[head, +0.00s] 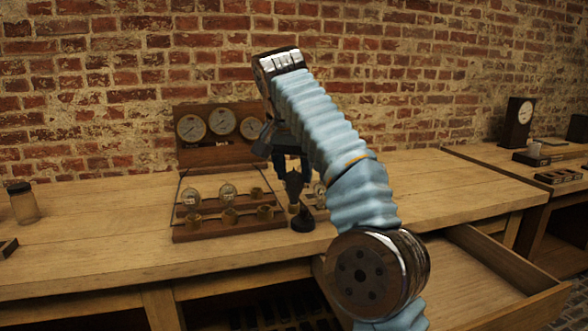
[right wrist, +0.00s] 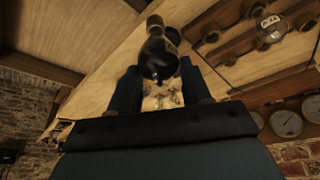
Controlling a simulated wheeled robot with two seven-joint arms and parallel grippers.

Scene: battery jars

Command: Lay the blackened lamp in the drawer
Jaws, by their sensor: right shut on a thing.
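The blackened lamp (head: 293,184) hangs in my right gripper (head: 292,163), dark bulb up and brass base down, beside the right end of the lamp board. In the right wrist view my right gripper (right wrist: 160,92) is shut on the lamp's dark bulb (right wrist: 157,58), with its brass base (right wrist: 155,22) pointing away. I cannot tell whether the base is clear of what lies below. The drawer (head: 550,302) is pulled open under the table's front at the right; my arm hides its left part, and the visible floor looks empty. My left gripper is out of view.
The lamp board (head: 225,234) carries clear lamps (head: 228,191) and several brass sockets (head: 265,212). A dark round-footed object (head: 302,221) stands at its right end. A gauge panel (head: 207,155) stands behind. A jar (head: 22,203) is at far left. The table right of my arm is clear.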

